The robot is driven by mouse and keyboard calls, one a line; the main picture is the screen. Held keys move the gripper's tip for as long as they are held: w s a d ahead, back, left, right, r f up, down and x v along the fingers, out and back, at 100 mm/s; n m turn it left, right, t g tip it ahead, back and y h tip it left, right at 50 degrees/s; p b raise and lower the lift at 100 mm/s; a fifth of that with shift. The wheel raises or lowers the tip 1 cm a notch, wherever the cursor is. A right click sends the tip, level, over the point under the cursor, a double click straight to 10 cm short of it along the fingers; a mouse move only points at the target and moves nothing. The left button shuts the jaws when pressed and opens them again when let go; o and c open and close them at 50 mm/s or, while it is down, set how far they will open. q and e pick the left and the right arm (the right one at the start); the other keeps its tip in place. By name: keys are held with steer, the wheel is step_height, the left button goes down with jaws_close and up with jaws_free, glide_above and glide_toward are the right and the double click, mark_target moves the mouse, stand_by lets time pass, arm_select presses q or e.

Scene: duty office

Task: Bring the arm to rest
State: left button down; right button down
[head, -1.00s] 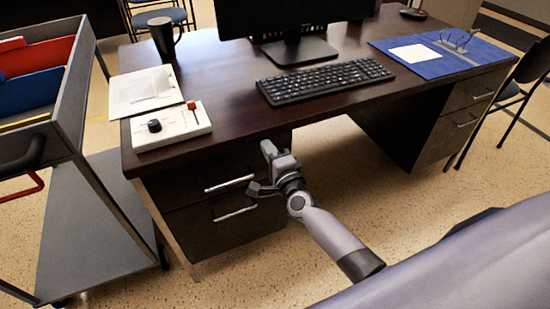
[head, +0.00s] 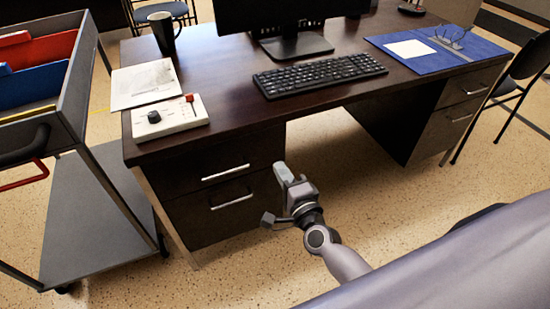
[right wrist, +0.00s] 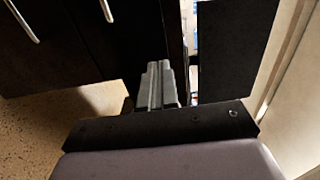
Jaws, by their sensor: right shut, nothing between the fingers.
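My right arm comes in from the lower right of the head view. Its gripper (head: 283,173) hangs in front of the desk's left drawers, below the desktop, with the fingers shut and empty. In the right wrist view the closed fingers (right wrist: 156,84) stand together, with dark drawer fronts beyond them. I see no contact between the gripper and the desk, though the exact gap is hard to judge. My left gripper is in neither view.
The dark desk (head: 225,95) holds a control box (head: 170,117), paper (head: 143,83), mug (head: 163,33), keyboard (head: 318,74), monitor (head: 290,12) and blue binder (head: 440,50). A grey cart (head: 100,210) stands left, a chair (head: 512,85) right. Floor below the gripper is clear.

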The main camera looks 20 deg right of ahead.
steer(key=shift+s, duration=1)
steer(key=s+r+n+g+y+p, duration=0.1)
steer(key=s+n+g+p, duration=0.6)
steer(key=s+n+p, duration=0.5)
steer(key=s+n, duration=0.6)
steer(key=n, duration=0.2)
steer(key=shift+s+d+r+g+y, duration=0.25)
steer(key=shift+s+r+g+y, duration=0.05)
steer(key=shift+s, duration=0.1)
steer(key=shift+d, duration=0.1)
